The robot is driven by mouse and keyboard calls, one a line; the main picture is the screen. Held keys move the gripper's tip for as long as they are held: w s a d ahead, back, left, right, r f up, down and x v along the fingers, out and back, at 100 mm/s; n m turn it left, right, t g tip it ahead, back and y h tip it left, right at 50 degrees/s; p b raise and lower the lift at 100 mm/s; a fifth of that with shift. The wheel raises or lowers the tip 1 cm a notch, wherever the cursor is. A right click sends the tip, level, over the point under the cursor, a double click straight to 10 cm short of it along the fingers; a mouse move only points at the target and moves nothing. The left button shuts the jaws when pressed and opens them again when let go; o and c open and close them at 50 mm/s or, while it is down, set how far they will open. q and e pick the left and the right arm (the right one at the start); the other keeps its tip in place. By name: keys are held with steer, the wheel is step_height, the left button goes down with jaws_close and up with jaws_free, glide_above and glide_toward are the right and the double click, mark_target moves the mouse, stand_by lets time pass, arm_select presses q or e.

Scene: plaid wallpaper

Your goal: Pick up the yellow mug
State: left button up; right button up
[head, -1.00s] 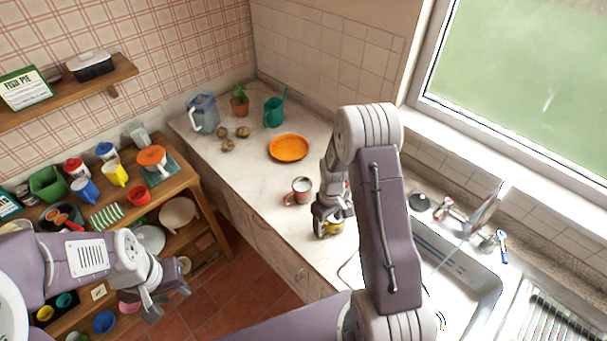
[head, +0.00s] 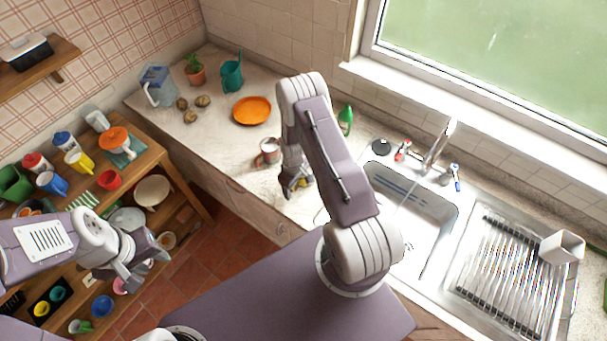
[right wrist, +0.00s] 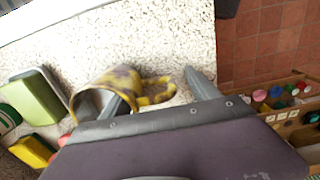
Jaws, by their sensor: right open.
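A worn yellow mug with grey patches (right wrist: 122,78) lies on the speckled counter in the right wrist view, its handle to the right. My right gripper (right wrist: 162,88) is open around the handle side, one finger overlapping the mug body and the other right of the handle. Whether they touch is unclear. In the head view my right gripper (head: 290,188) is at the counter's front edge, and only a bit of this mug (head: 305,182) shows behind it. A plain yellow mug (head: 78,161) stands on the wooden shelf unit at left. My left gripper (head: 140,265) is near that unit; its opening is unclear.
A red-and-grey mug (head: 268,152) stands just behind my right gripper. An orange plate (head: 252,110), potatoes and a teal watering can (head: 231,72) are further back. The sink (head: 425,215) and drying rack (head: 500,270) lie right.

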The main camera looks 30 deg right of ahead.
steer(key=shift+f, duration=0.25)
steer(key=shift+w+d+f, duration=0.1)
steer(key=shift+w+f, duration=0.05)
steer(key=shift+w, duration=0.1)
steer(key=c, duration=0.9)
jaws_close()
